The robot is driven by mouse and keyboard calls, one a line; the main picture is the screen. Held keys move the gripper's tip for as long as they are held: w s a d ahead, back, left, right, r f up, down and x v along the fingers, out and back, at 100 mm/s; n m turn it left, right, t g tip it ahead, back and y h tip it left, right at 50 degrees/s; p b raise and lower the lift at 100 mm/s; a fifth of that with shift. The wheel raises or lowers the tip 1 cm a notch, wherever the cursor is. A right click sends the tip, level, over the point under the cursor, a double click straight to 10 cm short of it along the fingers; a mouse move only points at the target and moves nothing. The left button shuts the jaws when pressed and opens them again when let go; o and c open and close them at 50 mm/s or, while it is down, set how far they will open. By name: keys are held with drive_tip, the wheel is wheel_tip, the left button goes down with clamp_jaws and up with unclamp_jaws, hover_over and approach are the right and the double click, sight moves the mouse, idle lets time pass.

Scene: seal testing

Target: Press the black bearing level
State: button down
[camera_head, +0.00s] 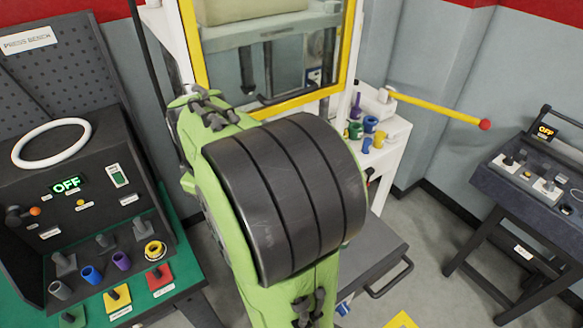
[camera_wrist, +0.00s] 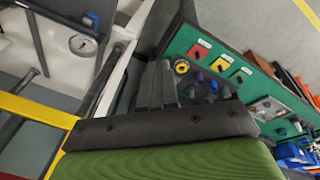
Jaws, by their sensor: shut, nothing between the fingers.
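I cannot pick out the black bearing with certainty. In the head view, small black parts (camera_head: 549,186) stand on pale blocks on the dark bench at the right, too small to identify. My gripper (camera_wrist: 158,70) shows in the wrist view as dark fingers, shut and empty, pointing up the picture. The green panel with colored parts lies to their right. The press bench (camera_head: 85,215) at the left has a white ring handle (camera_head: 52,143) and a green OFF display (camera_head: 66,185).
A yellow-framed press (camera_head: 352,45) stands behind my arm. A yellow bar with a red ball (camera_head: 440,108) sticks out to its right. Colored cylinders (camera_head: 370,124) stand on the white table beside it. The dark bench (camera_head: 500,190) is far right, with bare floor before it.

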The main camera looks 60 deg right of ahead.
drive_tip(key=d+f+n+g+p, duration=0.1)
drive_tip(key=d+f+g, duration=0.3)
drive_tip(key=d, duration=0.8)
drive_tip(key=s+d+f+n+g+h+b, duration=0.1)
drive_tip(key=s+d+f+n+b, duration=0.1)
drive_tip(key=s+d+f, duration=0.35)
drive_tip(key=s+d+f+n+g+b, duration=0.1)
drive_tip(key=s+d+f+n+b, duration=0.15)
drive_tip(key=d+f, duration=0.55)
wheel_tip(320, 180, up, 6)
drive_tip(key=p, duration=0.6)
drive_tip(key=shift+a+r+m+h+p, duration=0.15)
drive_tip(key=shift+r+m+h+p, duration=0.05)
drive_tip(key=shift+m+h+p, duration=0.2)
drive_tip(key=shift+f, duration=0.1)
